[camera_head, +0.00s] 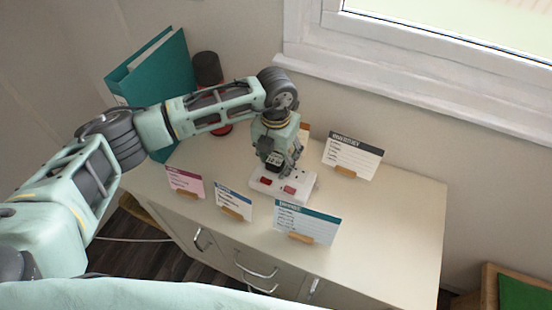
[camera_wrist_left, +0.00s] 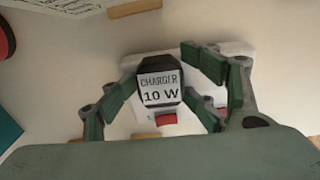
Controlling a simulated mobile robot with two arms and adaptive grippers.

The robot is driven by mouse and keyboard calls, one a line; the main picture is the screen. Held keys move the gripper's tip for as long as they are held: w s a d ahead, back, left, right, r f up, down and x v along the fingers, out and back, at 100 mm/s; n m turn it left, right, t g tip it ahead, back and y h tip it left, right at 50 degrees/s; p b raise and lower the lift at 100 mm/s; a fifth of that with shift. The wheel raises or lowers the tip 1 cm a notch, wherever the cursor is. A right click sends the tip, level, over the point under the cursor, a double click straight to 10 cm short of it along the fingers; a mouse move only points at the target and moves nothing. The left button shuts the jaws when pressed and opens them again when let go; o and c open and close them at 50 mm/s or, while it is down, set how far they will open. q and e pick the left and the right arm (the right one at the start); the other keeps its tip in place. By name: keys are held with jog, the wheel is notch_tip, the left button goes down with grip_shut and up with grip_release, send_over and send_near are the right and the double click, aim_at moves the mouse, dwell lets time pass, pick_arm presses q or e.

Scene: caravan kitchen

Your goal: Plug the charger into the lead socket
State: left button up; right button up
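The charger (camera_wrist_left: 160,85) is a black block with a white label reading "CHARGER 10 W". It is over the white socket strip (camera_wrist_left: 140,123), label toward the wrist camera. My left gripper (camera_wrist_left: 160,92) has fingers against both sides of the charger and appears shut on it; one upper right finger stands apart. In the head view the left gripper (camera_head: 279,158) points down over the strip (camera_head: 265,187), and the charger (camera_head: 273,162) shows dark beneath it. A red switch (camera_wrist_left: 166,119) shows below the charger. The charger hides its pins and the outlet, so I cannot tell whether it is seated. My right gripper is not in view.
Several label cards on wooden stands surround the strip: pink (camera_head: 185,182), blue (camera_head: 233,196), teal (camera_head: 306,223) and dark-headed (camera_head: 352,156). A teal binder (camera_head: 157,75) and a dark, red-based object (camera_head: 207,68) stand behind. The cabinet top's right side (camera_head: 400,210) is clear.

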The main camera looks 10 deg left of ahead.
pick_arm(q)
jog(key=shift+s+f, duration=0.1)
jog(key=shift+s, duration=0.05)
notch_tip(320, 180, up, 12)
dwell(0.5)
dwell(0.4)
